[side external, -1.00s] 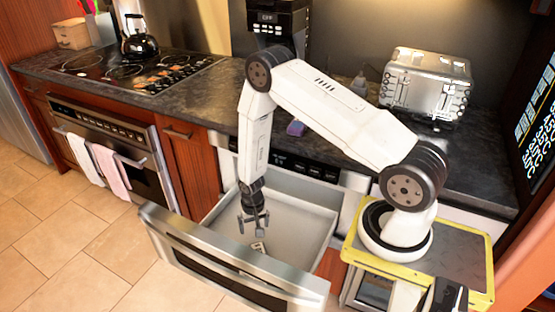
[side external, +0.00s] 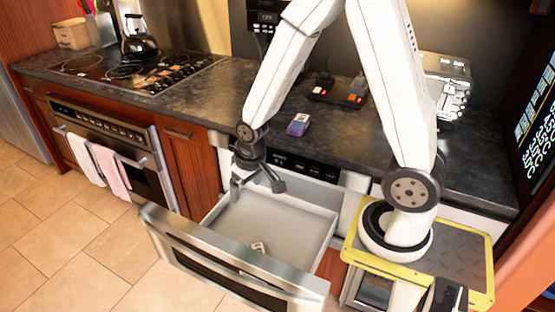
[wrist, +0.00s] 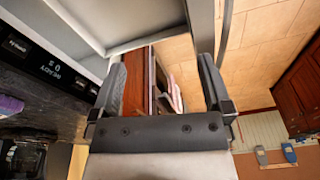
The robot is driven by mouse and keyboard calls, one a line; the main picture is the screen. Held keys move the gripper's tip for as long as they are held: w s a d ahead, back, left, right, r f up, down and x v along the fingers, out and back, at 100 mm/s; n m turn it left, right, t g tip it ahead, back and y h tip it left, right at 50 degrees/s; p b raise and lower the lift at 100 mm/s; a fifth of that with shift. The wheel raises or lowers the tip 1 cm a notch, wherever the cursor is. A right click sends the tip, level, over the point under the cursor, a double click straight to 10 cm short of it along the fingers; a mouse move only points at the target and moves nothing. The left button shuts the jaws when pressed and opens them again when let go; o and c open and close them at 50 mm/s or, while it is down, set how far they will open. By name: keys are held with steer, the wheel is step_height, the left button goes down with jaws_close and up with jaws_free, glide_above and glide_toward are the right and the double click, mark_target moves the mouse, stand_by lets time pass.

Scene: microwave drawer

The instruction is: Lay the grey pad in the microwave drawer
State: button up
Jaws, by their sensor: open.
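The microwave drawer (side external: 290,225) is pulled open, and its pale inside faces up. A small light-grey item with dark marks (side external: 259,247) lies on the drawer floor near the front wall; it looks like the grey pad, but it is too small to be sure. My gripper (side external: 256,188) is above the back left part of the drawer, higher than the item and apart from it. Its jaws are spread with nothing between them. In the wrist view my gripper (wrist: 160,75) is also open and empty, with part of the drawer at upper left.
A purple block (side external: 298,125) lies on the dark counter behind the drawer. A black tray with red-lit parts (side external: 336,92) and a steel toaster (side external: 447,85) stand farther back. The stove (side external: 135,75) is at left. Tiled floor is clear in front.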

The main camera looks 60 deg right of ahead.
steer(key=s+a+r+n, duration=0.2)
steer(key=s+r, duration=0.3)
steer(key=shift+s+a+r+t, duration=0.2)
steer(key=shift+s+r+t, duration=0.1)
steer(key=shift+s, duration=0.1)
